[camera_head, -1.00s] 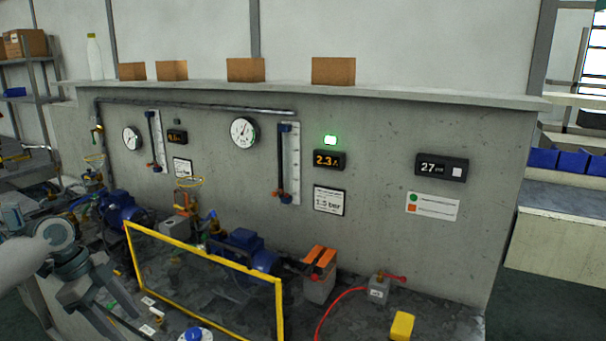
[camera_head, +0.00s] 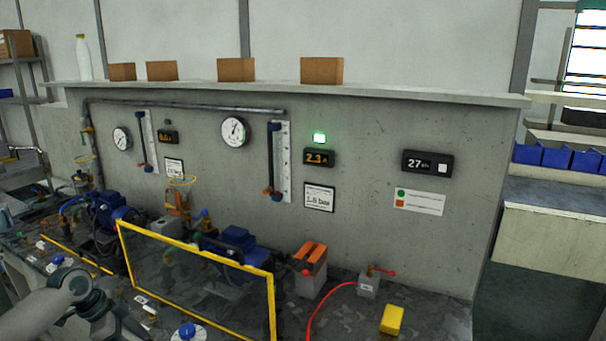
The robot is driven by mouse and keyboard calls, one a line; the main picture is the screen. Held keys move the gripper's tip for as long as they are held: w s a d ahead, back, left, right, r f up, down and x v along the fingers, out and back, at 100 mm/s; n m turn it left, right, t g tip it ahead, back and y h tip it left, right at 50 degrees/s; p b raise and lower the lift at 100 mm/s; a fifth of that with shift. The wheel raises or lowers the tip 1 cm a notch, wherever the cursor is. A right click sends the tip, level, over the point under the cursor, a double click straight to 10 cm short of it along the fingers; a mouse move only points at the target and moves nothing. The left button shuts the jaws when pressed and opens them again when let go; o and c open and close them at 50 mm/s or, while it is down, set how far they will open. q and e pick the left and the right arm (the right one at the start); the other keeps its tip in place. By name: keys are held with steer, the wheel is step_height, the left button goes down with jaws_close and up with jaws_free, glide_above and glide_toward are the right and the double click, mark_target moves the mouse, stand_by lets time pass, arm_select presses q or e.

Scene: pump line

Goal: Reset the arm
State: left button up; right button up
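My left arm comes in at the lower left of the head view, in front of the pump bench (camera_head: 440,322). Its gripper (camera_head: 128,332) is only partly in the frame at the bottom edge, and I cannot tell whether its fingers are open or shut. I see nothing held in the part that shows. My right arm and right gripper are not in view.
A yellow-framed guard (camera_head: 272,300) stands close to the right of my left arm. Blue pumps (camera_head: 236,238) and pipes sit behind it. An orange-topped box (camera_head: 311,268), a small grey box with a red lever (camera_head: 369,285) and a yellow block (camera_head: 391,320) stand further right.

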arm_select(q)
steer(key=s+d+f+n+t+y, duration=0.1)
steer(key=s+f+n, duration=0.2)
steer(key=f, duration=1.3)
steer(key=s+f+n+y, duration=0.1)
steer(key=s+f+n, duration=0.3)
steer(key=f, duration=1.3)
steer(key=s+d+f+n+y, duration=0.15)
steer(key=s+d+f, duration=0.25)
steer(key=s+f, duration=1)
steer(key=s+d+f, duration=0.4)
steer(key=s, duration=0.7)
steer(key=s+d+f+n+g, duration=0.1)
steer(key=s+d+f, duration=0.3)
steer(key=s, duration=0.7)
steer(key=s+d+f, duration=0.4)
steer(key=s+d, duration=0.1)
steer(key=s, duration=0.6)
steer(key=shift+s+d+g, duration=0.15)
steer(key=shift+s+g, duration=0.15)
steer(key=shift+g, duration=0.1)
